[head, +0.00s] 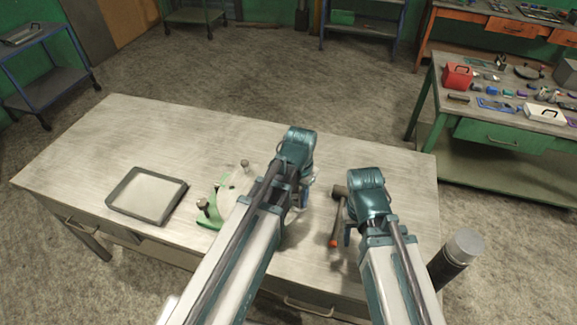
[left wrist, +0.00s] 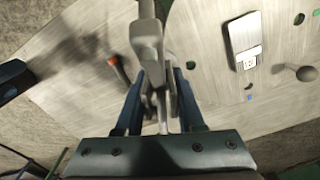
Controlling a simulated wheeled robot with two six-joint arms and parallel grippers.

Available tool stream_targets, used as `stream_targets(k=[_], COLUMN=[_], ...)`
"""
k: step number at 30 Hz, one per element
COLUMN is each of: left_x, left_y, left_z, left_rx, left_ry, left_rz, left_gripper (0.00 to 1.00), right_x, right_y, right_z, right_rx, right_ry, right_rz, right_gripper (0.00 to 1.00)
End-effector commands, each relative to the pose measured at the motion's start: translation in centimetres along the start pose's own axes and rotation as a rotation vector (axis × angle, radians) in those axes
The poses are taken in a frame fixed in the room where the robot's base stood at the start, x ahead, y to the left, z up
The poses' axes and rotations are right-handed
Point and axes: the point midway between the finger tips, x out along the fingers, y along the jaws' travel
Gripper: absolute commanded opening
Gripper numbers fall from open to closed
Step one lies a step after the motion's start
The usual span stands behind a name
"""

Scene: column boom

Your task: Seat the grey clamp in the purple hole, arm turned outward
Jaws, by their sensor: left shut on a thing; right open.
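My left gripper (head: 300,197) is over the middle of the table and mostly hidden by its own arm in the head view. In the left wrist view its fingers (left wrist: 160,95) are shut on the grey clamp (left wrist: 148,48), a pale metal piece with a long upright part. The clamp is held over the table; whether it touches the surface I cannot tell. My right gripper (head: 347,235) is open near the hammer, mostly hidden beneath its wrist. I cannot make out the purple hole in either view.
A hammer (head: 338,215) with an orange handle end lies between my arms. A green fixture (head: 210,222) with upright knobs stands left of my left arm, and a grey tray (head: 116,205) lies further left. The table (head: 130,125) is clear at its back left.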

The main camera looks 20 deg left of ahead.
Motion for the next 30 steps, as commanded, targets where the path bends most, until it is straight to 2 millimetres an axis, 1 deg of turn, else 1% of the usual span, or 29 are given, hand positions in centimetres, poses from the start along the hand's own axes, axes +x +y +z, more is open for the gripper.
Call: stream_targets(k=[1,6,9,12,15,18,21,30], left_x=[-0.9,-2.3,-3.0,-3.5,-3.9,-4.1,-4.2,-4.0], left_y=[-0.7,-2.6,-3.7,-4.5,-5.2,-5.6,-5.8,-5.9], left_z=[-0.6,-1.6,-2.0,-2.4,-2.6,-2.8,-2.9,-2.9], left_rx=[-0.117,-0.527,-0.744,-0.925,-1.065,-1.160,-1.213,-1.234], left_ry=[0.000,0.000,0.000,0.000,0.000,0.000,0.000,0.000], left_rz=[0.000,0.000,0.000,0.000,0.000,0.000,0.000,0.000], left_gripper=[0.00,0.00,0.00,0.00,0.00,0.00,0.00,0.00], right_x=[-0.9,-2.3,-3.0,-3.5,-3.9,-4.1,-4.2,-4.0], right_y=[0.1,0.2,0.3,0.3,0.3,0.4,0.4,0.4], right_z=[0.1,0.1,0.2,0.2,0.2,0.2,0.2,0.2], right_rx=[0.001,0.002,0.003,0.004,0.005,0.005,0.005,0.005], right_ry=[0.000,0.000,0.000,0.000,0.000,0.000,0.000,0.000], right_rz=[0.000,-0.001,-0.001,-0.001,-0.001,-0.001,-0.001,-0.001], right_gripper=[0.50,0.50,0.50,0.50,0.50,0.50,0.50,0.50])
